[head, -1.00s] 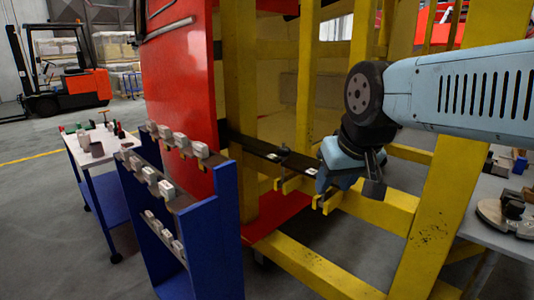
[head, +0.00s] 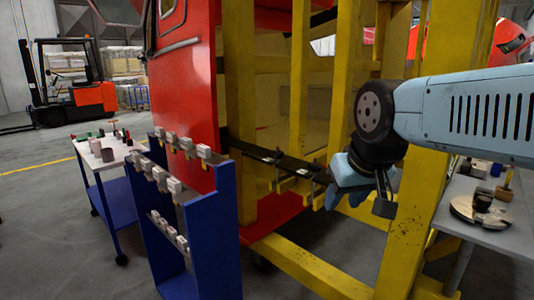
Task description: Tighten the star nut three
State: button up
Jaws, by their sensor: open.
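My gripper (head: 330,192) hangs from the light blue arm at the right of centre, in front of the yellow frame (head: 375,208). Its jaws are open, with its tip close to a dark horizontal bar (head: 262,153) that runs across the frame. Small pale fittings and yellow brackets (head: 285,184) sit along this bar, just left of my gripper. The star nuts are too small to make out, and my gripper hides the bar's right end. I cannot tell whether the gripper touches anything.
A tool cart (head: 112,165) is further left. A grey table (head: 490,232) with parts is at the right. An orange forklift (head: 80,95) stands behind, with open floor before it.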

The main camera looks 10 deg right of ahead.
aim_at(277, 156)
jog(key=z, duration=0.15)
jog(key=i, duration=0.95)
jog(key=u, duration=0.1)
